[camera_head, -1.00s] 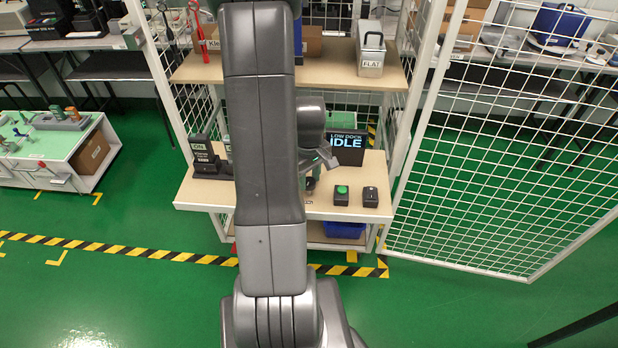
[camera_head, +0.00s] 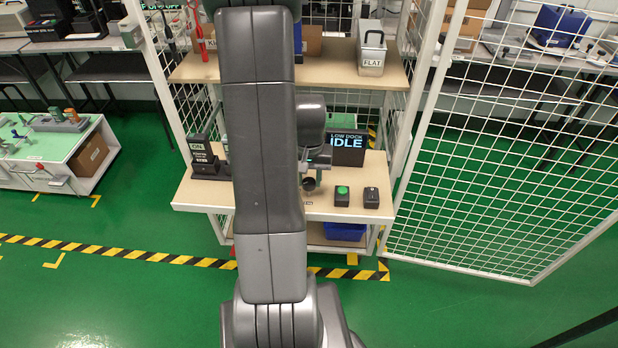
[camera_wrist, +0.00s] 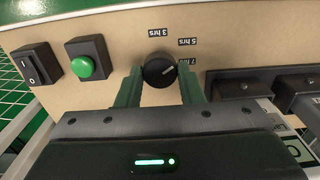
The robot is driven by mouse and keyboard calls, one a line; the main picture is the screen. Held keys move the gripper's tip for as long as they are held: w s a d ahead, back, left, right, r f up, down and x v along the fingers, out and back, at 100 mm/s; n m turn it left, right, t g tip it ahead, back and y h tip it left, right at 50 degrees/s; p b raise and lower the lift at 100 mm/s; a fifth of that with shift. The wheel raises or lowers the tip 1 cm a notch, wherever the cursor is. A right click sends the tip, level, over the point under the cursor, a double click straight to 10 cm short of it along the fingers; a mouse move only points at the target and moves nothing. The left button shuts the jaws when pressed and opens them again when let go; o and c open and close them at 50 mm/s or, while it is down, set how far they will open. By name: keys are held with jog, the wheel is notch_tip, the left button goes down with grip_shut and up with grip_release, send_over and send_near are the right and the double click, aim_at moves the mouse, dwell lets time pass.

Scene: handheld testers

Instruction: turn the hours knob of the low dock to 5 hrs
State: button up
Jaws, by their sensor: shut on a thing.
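The hours knob (camera_wrist: 156,62) is a round black dial on the tan board, with a white pointer mark. The mark seems to point toward 7 hrs. My gripper (camera_wrist: 160,78) is shut on the knob, with one green finger on each side. In the head view the knob (camera_head: 309,185) shows just below my gripper. The low dock's screen (camera_head: 347,148) reads "LOW DOCK IDLE".
A green button box (camera_wrist: 85,66) and a black rocker switch (camera_wrist: 37,64) stand left of the knob in the wrist view. Dark blocks (camera_wrist: 240,88) lie close on the right.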

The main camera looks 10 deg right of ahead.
aim_at(309, 181)
jog(key=shift+m, duration=0.4)
jog(key=o, duration=1)
notch_tip(309, 181, up, 14)
jog(key=p, duration=0.1)
jog(key=shift+f, duration=0.15)
notch_tip(309, 181, down, 14)
jog(key=shift+r+b, duration=0.1)
jog(key=shift+b, duration=0.45)
